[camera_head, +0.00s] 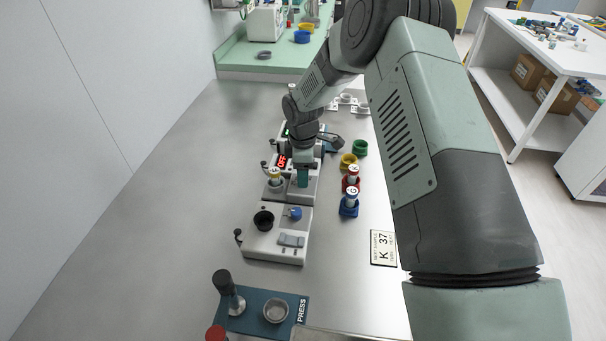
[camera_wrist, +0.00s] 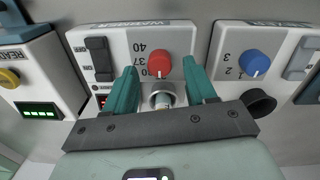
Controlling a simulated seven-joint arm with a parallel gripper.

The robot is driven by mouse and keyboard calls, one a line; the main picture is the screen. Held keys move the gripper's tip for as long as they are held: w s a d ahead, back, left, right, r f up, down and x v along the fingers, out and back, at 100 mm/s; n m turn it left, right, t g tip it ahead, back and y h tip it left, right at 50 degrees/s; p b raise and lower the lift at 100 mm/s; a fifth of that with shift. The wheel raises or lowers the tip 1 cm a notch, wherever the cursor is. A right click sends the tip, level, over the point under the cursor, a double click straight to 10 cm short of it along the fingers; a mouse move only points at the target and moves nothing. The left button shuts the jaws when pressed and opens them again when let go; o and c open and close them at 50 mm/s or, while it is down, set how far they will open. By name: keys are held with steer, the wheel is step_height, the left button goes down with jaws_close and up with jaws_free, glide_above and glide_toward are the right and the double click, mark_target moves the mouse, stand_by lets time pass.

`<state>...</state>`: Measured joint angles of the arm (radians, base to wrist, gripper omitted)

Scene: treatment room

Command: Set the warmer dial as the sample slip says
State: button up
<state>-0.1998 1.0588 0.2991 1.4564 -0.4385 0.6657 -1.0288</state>
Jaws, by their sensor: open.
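The sample slip (camera_head: 383,248) lies on the table at the right and reads "K 37". The warmer (camera_wrist: 180,40) fills the middle of the wrist view, upside down. Its red dial (camera_wrist: 158,64) has marks 40, 37 and 30 beside it; its white pointer line points down in the picture, apparently near the 30 end. My gripper (camera_wrist: 159,70) is open, its teal fingers to either side of the dial in the picture, with gaps visible; I cannot tell how far above it they are. In the head view my gripper (camera_head: 303,180) hides the dial. A red display (camera_head: 282,161) reads "OFF".
A blue dial (camera_wrist: 254,63) sits on the neighbouring device. A black rocker switch (camera_wrist: 98,58) is on the warmer. A well (camera_wrist: 162,97) lies between my fingers. Vials K (camera_head: 352,178) and G (camera_head: 349,203) stand at the right. The table's left side is clear.

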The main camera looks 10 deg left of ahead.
steer(key=shift+f, duration=0.75)
jaws_close()
